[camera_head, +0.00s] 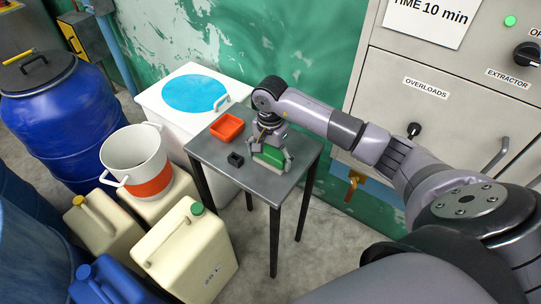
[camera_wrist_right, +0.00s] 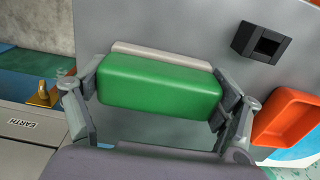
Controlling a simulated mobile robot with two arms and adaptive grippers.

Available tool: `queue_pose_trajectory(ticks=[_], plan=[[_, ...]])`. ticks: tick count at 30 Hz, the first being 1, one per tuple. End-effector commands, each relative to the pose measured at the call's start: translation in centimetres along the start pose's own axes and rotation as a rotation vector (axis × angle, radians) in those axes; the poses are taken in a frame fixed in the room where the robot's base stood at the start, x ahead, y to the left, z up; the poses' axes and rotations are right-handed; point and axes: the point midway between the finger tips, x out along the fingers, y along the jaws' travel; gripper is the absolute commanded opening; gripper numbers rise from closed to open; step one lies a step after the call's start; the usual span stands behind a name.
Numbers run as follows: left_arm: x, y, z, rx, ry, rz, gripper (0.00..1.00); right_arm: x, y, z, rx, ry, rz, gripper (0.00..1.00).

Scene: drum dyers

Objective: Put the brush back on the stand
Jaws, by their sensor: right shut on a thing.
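The brush (camera_head: 270,155) is a green block with a pale strip along one long edge. My right gripper (camera_head: 269,152) is shut on it, with a finger at each short end. In the right wrist view the brush (camera_wrist_right: 160,86) lies between the gripper's fingers (camera_wrist_right: 158,95). It is at the surface of the small grey metal table (camera_head: 215,160), near its right side; I cannot tell whether it touches. The table looks like a stand on dark legs. My left gripper is not in view.
An orange tray (camera_head: 227,127) and a small black hollow block (camera_head: 236,159) sit on the table, left of the brush. A white tub (camera_head: 165,98) stands behind. Canisters (camera_head: 190,255), a white bucket (camera_head: 135,150) and a blue drum (camera_head: 60,120) crowd the left. A grey machine (camera_head: 440,100) stands right.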

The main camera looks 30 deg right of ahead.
Motion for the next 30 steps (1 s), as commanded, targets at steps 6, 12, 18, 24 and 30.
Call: queue_pose_trajectory(ticks=[6,12,18,24,30], plan=[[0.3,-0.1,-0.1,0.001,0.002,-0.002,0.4,0.2,0.0,0.0,0.0,0.0,0.0,0.95],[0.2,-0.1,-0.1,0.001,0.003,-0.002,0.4,0.2,0.0,0.0,0.0,0.0,0.0,1.0],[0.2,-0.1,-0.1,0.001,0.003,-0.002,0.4,0.2,0.0,0.0,0.0,0.0,0.0,1.0],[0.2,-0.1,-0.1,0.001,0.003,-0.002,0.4,-1.2,-0.1,-0.1,-0.001,0.002,-0.003,1.0],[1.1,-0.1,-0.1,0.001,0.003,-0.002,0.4,-5.5,-0.1,-0.1,-0.001,0.005,-0.005,1.0]])
